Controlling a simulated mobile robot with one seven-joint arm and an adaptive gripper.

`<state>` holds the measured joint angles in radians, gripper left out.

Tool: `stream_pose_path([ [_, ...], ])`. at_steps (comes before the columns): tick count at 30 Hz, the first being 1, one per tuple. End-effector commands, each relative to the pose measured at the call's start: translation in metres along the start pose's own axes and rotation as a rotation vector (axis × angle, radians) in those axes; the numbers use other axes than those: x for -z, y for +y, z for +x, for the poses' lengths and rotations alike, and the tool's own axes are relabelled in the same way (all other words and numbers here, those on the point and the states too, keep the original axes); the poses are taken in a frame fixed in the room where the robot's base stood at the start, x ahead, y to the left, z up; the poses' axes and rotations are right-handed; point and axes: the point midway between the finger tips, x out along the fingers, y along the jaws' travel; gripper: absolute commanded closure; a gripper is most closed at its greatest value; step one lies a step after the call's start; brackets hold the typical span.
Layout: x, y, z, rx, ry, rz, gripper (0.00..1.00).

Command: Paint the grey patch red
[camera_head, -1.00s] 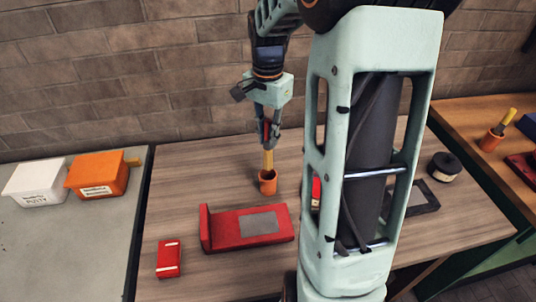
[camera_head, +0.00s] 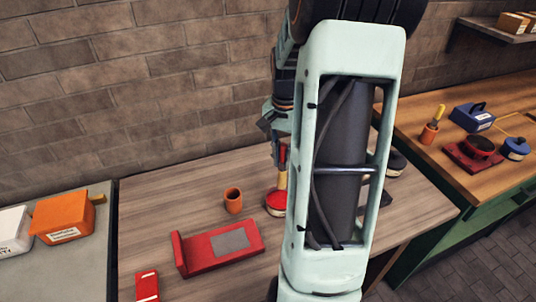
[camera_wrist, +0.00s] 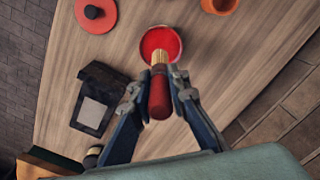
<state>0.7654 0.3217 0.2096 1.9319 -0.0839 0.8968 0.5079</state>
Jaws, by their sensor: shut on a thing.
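The grey patch (camera_head: 231,240) lies flat on top of a red L-shaped block (camera_head: 190,260) on the wooden bench. My gripper (camera_wrist: 158,92) is shut on a brush (camera_wrist: 159,95) with a dark red handle and a yellowish lower end. In the head view the brush (camera_head: 282,180) stands nearly upright over an open tin of red paint (camera_head: 275,208), right of the block. The paint also shows in the wrist view (camera_wrist: 160,38), under the brush tip. I cannot tell how deep the tip is. My arm hides part of the tin and gripper in the head view.
An orange cup (camera_head: 233,201) stands empty behind the block. A red box (camera_head: 147,286) lies at front left. A dark piece with a grey panel (camera_wrist: 97,105) and a red disc with a black knob (camera_wrist: 96,14) show in the wrist view. A brick wall (camera_head: 150,90) stands behind.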

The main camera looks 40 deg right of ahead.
Motion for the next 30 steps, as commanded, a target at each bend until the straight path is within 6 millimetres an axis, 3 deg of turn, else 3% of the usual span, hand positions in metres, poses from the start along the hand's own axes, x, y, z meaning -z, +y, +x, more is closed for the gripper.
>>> stream_pose_path([
  [18,0.0,-0.001,0.056,0.0,-0.001,0.0,1.0],
  [30,0.0,-0.001,0.059,0.0,0.0,0.0,1.0],
])
